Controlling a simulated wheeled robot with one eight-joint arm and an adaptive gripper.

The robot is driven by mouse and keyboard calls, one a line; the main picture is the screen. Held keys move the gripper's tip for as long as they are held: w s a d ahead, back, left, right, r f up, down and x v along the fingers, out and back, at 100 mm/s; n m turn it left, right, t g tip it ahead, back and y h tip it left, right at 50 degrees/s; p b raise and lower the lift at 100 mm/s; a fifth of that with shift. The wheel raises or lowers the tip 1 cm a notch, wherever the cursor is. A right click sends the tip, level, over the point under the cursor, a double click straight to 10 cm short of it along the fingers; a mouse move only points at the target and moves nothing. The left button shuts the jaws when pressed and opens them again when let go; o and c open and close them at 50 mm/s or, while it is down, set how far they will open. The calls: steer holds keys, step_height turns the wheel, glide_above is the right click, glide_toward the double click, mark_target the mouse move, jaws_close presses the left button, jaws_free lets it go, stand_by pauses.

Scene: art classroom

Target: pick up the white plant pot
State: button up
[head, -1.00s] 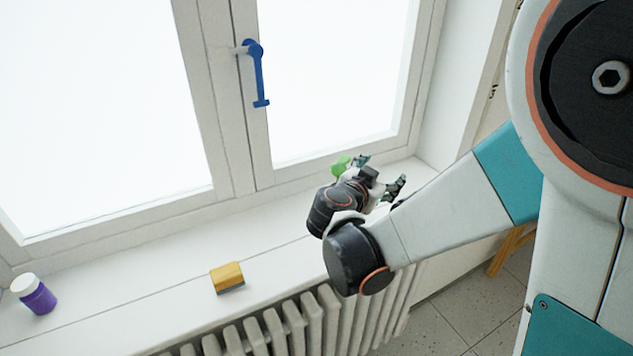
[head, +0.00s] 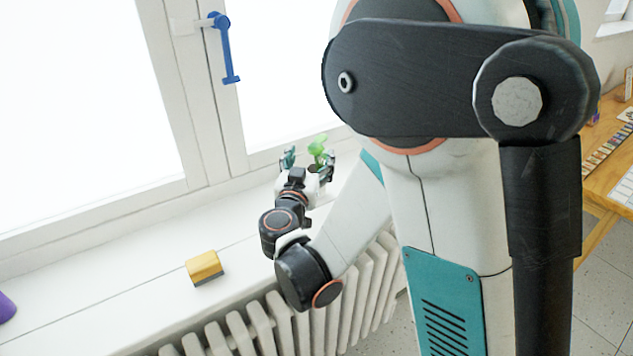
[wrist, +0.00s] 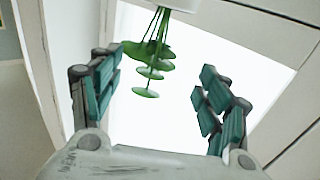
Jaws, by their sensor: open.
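The white plant pot (wrist: 172,4) shows only as a sliver at the top edge of the wrist view. Its green plant (wrist: 150,50) hangs down in that picture, with thin stems and round leaves, between the lines of my two fingers. In the head view the green leaves (head: 318,148) rise just beyond my gripper (head: 309,164), and the gripper hides most or all of the pot. My gripper (wrist: 160,75) is open, with teal-padded fingers spread apart and nothing held between them. I cannot tell the exact gap to the pot.
A yellow sponge (head: 203,266) lies on the white windowsill (head: 130,270), left of my arm. A purple object (head: 6,307) is cut off at the left edge. The window with a blue handle (head: 224,50) stands behind. A radiator (head: 270,330) is below.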

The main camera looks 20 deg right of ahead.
steer(key=b+x, duration=0.1)
steer(key=x, duration=0.4)
steer(key=shift+w+d+f+b, duration=0.15)
steer(key=shift+d+f+b, duration=0.1)
steer(key=shift+d+b, duration=0.15)
jaws_close()
